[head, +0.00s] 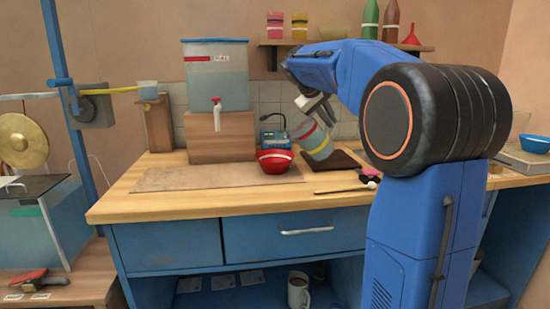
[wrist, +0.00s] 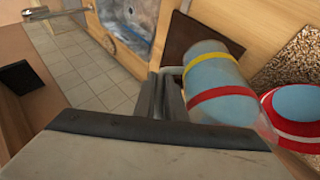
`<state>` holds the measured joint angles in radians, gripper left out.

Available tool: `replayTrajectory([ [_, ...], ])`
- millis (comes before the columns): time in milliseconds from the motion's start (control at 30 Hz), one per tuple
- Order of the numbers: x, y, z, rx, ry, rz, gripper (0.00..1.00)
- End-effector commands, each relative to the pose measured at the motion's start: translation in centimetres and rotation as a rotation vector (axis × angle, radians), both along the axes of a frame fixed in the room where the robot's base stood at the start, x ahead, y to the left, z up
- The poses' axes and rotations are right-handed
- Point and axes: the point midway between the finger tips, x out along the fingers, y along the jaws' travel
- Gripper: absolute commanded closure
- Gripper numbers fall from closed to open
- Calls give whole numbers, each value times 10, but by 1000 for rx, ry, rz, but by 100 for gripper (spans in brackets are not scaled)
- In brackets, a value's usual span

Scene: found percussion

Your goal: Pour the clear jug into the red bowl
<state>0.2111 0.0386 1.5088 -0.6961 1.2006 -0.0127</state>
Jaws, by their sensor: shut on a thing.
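The clear jug (head: 313,138), with a yellow and a red band and pale blue contents, is tilted in the air above the bench. It also shows in the wrist view (wrist: 212,80). My gripper (head: 318,106) is shut on the jug; its fingers (wrist: 170,95) are against the jug's side in the wrist view. The red bowl (head: 275,163) with a white stripe stands on the bench, just left of and below the jug. The wrist view shows the bowl (wrist: 290,138) with pale blue inside. I cannot make out a stream between them.
A dark board (head: 338,161) lies on the bench below and right of the jug. A tank with a red tap (head: 216,80) stands on a wooden block (head: 222,138) behind left. A brown mat (head: 180,178) covers the left bench.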

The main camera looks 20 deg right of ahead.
Motion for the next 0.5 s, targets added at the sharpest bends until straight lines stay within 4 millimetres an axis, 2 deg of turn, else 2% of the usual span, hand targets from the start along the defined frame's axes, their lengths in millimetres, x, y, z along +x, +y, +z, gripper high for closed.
replayTrajectory([
  [500, 1, 4, 3, -54, 10, 1, 100],
])
